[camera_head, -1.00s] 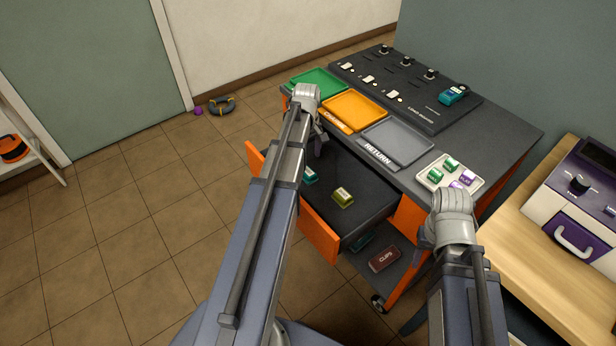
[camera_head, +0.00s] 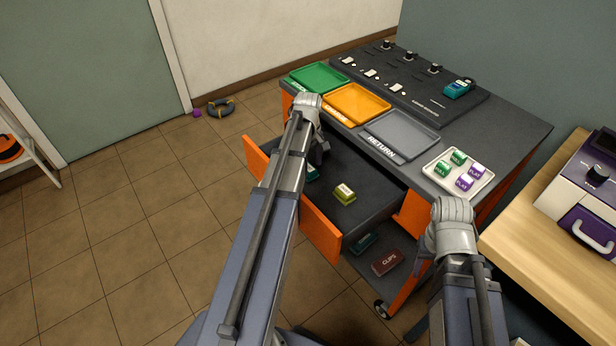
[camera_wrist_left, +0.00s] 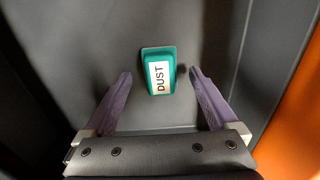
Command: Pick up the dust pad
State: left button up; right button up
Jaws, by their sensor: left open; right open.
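The dust pad (camera_wrist_left: 160,72) is a teal block with a white label reading DUST. It lies on the dark floor of the open drawer (camera_head: 362,205). In the head view the pad (camera_head: 312,174) is mostly hidden behind my left arm. My left gripper (camera_wrist_left: 160,88) is open over the drawer, with its purple fingers on either side of the pad in the wrist view and no visible contact. In the head view the left gripper (camera_head: 318,150) is partly hidden by its own wrist. My right gripper is hidden behind its wrist (camera_head: 452,228) at the cart's right front.
An olive block (camera_head: 344,193) lies in the same drawer, right of my left arm. The drawer's orange front (camera_head: 320,232) stands up as an edge. Green, orange and grey trays (camera_head: 398,137) line the cart top. A white tray (camera_head: 482,188) holds several small blocks.

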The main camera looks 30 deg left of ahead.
aim_at(308, 167)
pick_arm(q)
jog(key=shift+f+b, duration=0.4)
jog(key=shift+f, duration=0.5)
pick_arm(e)
jog(key=shift+f, duration=0.8)
pick_arm(q)
jog(key=shift+r, duration=0.1)
jog(key=shift+c, duration=0.3)
jog(key=c, duration=1.4)
jog(key=shift+r, duration=0.15)
pick_arm(e)
jog(key=shift+r, duration=0.15)
pick_arm(q)
notch_tip(308, 167, up, 10)
jog(key=p, duration=1)
pick_arm(e)
notch_tip(308, 167, up, 10)
